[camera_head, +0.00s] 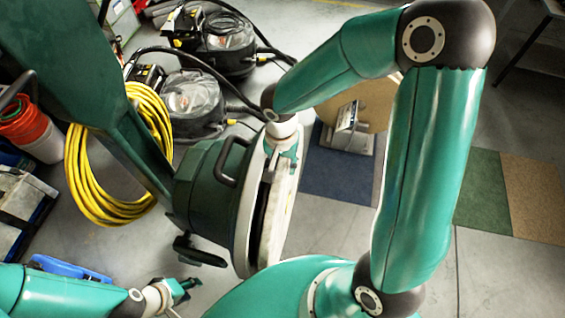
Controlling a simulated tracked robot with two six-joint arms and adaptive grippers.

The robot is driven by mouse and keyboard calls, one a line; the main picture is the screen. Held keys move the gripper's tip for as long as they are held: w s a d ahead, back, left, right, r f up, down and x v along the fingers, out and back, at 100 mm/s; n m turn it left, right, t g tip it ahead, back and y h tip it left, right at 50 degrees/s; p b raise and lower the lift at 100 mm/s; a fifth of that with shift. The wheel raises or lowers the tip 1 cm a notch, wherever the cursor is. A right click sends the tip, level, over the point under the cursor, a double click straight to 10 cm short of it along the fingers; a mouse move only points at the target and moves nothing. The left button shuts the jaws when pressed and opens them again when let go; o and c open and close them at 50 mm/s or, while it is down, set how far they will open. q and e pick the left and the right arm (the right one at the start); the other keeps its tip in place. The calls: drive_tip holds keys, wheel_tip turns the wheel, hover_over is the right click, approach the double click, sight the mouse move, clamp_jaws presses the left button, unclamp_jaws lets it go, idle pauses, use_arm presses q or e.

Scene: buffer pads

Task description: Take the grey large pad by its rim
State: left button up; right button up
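The large pad (281,212) is a pale grey disc seen nearly edge-on. It stands upright against the underside of a tipped dark green floor machine (203,190), with a dark gap between it and the machine's white rim. My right gripper (284,153) is at the pad's upper rim, its fingers pointing down. The fingers are small and overlap the rim, so I cannot tell whether they are closed on it. My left gripper (184,290) is low in the picture, left of the pad and apart from it. Its fingers look spread and empty.
A yellow hose coil (88,190) hangs left of the machine. Two vacuum cleaners (193,100) stand behind it. Floor tiles in blue (335,185), green (482,190) and tan lie right. A blue object (70,268) lies lower left.

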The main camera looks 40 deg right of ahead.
clamp_jaws()
drive_tip(key=shift+d, duration=0.1)
drive_tip(key=s+d+b, duration=0.1)
drive_tip(key=s+d, duration=0.3)
drive_tip(key=s, duration=0.1)
drive_tip(key=shift+s+d+r, duration=0.3)
drive_tip(key=shift+s+d, duration=0.05)
idle(1.0)
